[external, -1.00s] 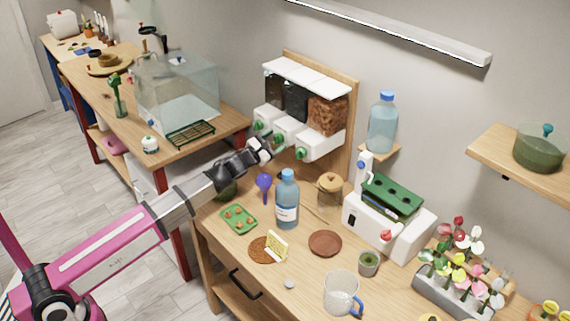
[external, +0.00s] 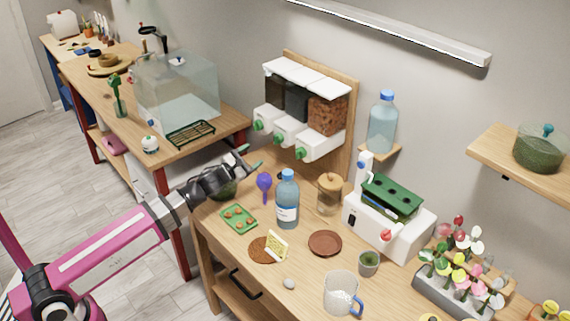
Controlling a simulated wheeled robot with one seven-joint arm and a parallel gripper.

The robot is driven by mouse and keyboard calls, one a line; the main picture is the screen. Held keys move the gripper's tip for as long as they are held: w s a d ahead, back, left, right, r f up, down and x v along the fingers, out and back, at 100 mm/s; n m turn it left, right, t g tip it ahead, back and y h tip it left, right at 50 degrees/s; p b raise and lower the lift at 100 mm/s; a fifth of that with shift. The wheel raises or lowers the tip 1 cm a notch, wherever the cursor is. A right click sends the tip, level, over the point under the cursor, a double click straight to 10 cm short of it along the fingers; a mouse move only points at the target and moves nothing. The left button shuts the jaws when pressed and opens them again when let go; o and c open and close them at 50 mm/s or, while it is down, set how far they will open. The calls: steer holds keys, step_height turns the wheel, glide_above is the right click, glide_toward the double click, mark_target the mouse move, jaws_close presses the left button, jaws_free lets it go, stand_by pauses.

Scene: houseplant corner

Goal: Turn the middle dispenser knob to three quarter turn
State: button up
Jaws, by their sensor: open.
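The dispenser (external: 303,108) hangs on a wooden board above the bench, with three clear bins over white spouts. Each spout has a green knob on its front. The middle knob (external: 279,139) is in plain view, between the left knob (external: 258,125) and the right knob (external: 301,153). The knobs are too small to read their turn angle. My gripper (external: 249,158) is open and empty, below and to the left of the middle knob and apart from it. Its fingers point up and right, with teal tips.
A blue bottle (external: 287,200), a purple scoop-like item (external: 264,185) and a wooden-lidded jar (external: 329,194) stand on the bench below the dispenser. A glass tank (external: 178,92) stands on the table to the left. The space in front of the knobs is clear.

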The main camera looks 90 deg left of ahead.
mark_target(274, 140)
steer(key=w+a+m, duration=0.2)
steer(key=m, duration=0.7)
steer(key=w+a+r+m+g, duration=0.1)
steer(key=w+a+m, duration=0.2)
steer(key=m, duration=0.6)
steer(key=w+a+m, duration=0.2)
steer(key=m, duration=0.7)
steer(key=shift+w+a+r+g, duration=0.25)
steer(key=shift+a+r+g, duration=0.05)
steer(key=shift+a, duration=0.05)
